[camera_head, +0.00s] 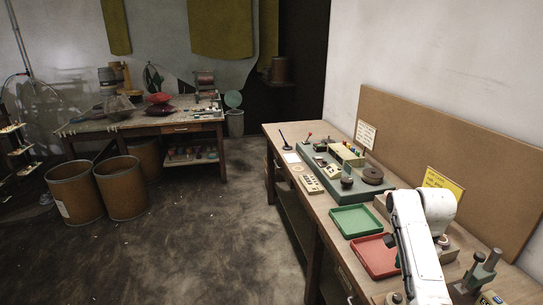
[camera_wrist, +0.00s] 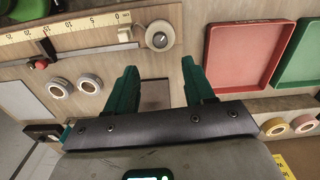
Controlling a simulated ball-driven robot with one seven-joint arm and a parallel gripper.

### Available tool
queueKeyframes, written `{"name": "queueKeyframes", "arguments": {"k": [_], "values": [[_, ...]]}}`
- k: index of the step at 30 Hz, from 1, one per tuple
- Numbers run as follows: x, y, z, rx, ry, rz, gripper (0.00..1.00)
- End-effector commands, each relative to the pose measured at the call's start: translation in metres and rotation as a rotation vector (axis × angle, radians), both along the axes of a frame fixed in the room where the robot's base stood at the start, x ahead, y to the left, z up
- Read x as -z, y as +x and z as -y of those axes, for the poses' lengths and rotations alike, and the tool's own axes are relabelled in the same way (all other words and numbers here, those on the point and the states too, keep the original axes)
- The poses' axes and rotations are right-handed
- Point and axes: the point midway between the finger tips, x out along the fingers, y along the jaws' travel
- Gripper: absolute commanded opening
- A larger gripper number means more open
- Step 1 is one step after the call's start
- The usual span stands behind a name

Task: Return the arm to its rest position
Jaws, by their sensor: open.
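My gripper (camera_wrist: 160,82) shows in the wrist view, with two dark green fingers spread apart and nothing between them. Beyond the gap is a dark square patch (camera_wrist: 155,95) on the wooden bench top. In the head view my white arm (camera_head: 415,245) is bent over the near right part of the workbench (camera_head: 310,200), beside the red tray.
A red tray (camera_head: 374,257) and green tray (camera_head: 355,220) lie on the bench. The wrist view shows a yellow ruler (camera_wrist: 70,28), a tape roll (camera_wrist: 160,36) and two pale rolls (camera_wrist: 60,88). A board (camera_head: 450,150) stands behind. The floor (camera_head: 220,230) left of the bench is clear.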

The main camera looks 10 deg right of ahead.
Motion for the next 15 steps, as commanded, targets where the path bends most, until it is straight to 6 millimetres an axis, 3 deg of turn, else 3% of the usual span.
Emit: {"name": "queueKeyframes", "arguments": {"k": [7,15], "values": [[0.054,-0.036,-0.039,-0.197,-0.001,0.005,0.53],[0.117,-0.120,-0.101,-0.570,-0.015,0.026,0.53]]}}
